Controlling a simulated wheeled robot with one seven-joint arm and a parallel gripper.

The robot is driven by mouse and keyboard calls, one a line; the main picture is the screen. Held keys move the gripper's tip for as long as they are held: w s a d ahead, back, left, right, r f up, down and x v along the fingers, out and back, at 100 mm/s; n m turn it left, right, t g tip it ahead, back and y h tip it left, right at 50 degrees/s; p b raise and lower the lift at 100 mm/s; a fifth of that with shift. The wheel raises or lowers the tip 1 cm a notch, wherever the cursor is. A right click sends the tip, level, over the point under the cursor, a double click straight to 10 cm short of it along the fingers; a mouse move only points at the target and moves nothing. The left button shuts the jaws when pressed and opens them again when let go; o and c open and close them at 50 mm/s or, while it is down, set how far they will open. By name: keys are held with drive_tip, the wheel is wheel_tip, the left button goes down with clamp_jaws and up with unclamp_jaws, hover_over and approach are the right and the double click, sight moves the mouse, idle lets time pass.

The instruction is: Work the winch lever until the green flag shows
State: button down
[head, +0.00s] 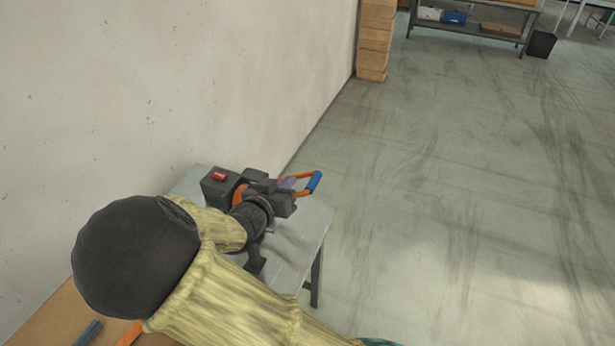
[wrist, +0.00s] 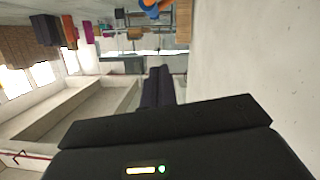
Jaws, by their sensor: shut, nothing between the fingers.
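The winch stands on a grey table by the wall, partly hidden behind my arm. Its dark box (head: 214,190) carries a red marker (head: 219,175); no green flag is visible. The winch lever, an orange frame with a blue grip (head: 314,182), sticks out to the right. An orange and blue piece, apparently the lever, is cut off at the top of the wrist view (wrist: 150,6). My gripper (head: 289,184) is shut and empty close beside the lever; its fingers also show together in the wrist view (wrist: 158,72). I cannot tell whether they touch it.
The grey table (head: 311,222) is narrow, with the wall (head: 180,90) along its left. A brown surface (head: 55,312) with a blue and an orange item is at the lower left. Open floor (head: 450,200) lies to the right. Stacked boxes (head: 374,40) and a shelf stand far back.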

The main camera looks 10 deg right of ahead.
drive_tip(key=shift+w+d, duration=0.1)
drive_tip(key=w+d+f, duration=0.1)
drive_tip(key=w+d, duration=0.1)
drive_tip(key=w+d+f, duration=0.1)
drive_tip(key=w+f, duration=0.1)
drive_tip(key=w, duration=0.1)
drive_tip(key=w+d+f, duration=0.2)
drive_tip(key=w, duration=0.1)
drive_tip(key=shift+d+f, duration=0.15)
drive_tip(key=shift+d, duration=0.2)
drive_tip(key=shift+s+f, duration=0.2)
drive_tip(key=shift+f, duration=0.35)
drive_tip(key=shift+f, duration=0.2)
